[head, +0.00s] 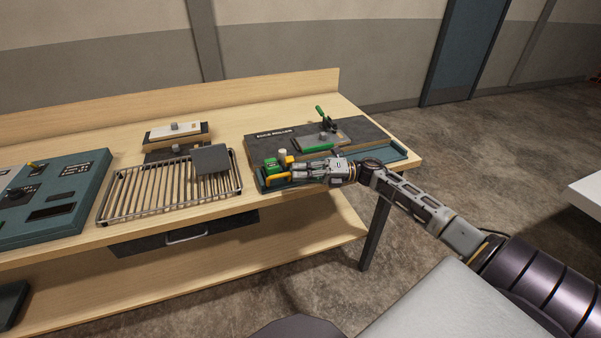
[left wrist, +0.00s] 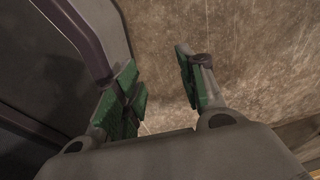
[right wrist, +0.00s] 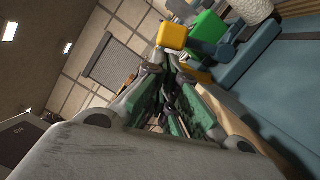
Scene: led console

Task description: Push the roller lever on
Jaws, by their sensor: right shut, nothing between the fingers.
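A dark panel (head: 259,147) lettered in white, apparently "EDGE ROLLER", lies at the right end of the bench. A lever with a green handle (head: 321,112) stands tilted at its back. At its front left are a green block (head: 271,164) and a yellow bar (head: 277,178). My right gripper (head: 293,169) is shut and empty beside them, low over the panel's front. In the right wrist view its fingers (right wrist: 162,62) point toward a yellow block (right wrist: 172,35) and a green block (right wrist: 207,26); contact cannot be told. My left gripper (left wrist: 158,65) is open and empty above the floor.
A wire rack (head: 143,196) with a dark square plate (head: 210,159) stands left of the panel. A teal console (head: 63,189) is farther left. A block with a white top (head: 176,130) sits behind the rack. A blue tray edge (head: 390,157) borders the panel's front.

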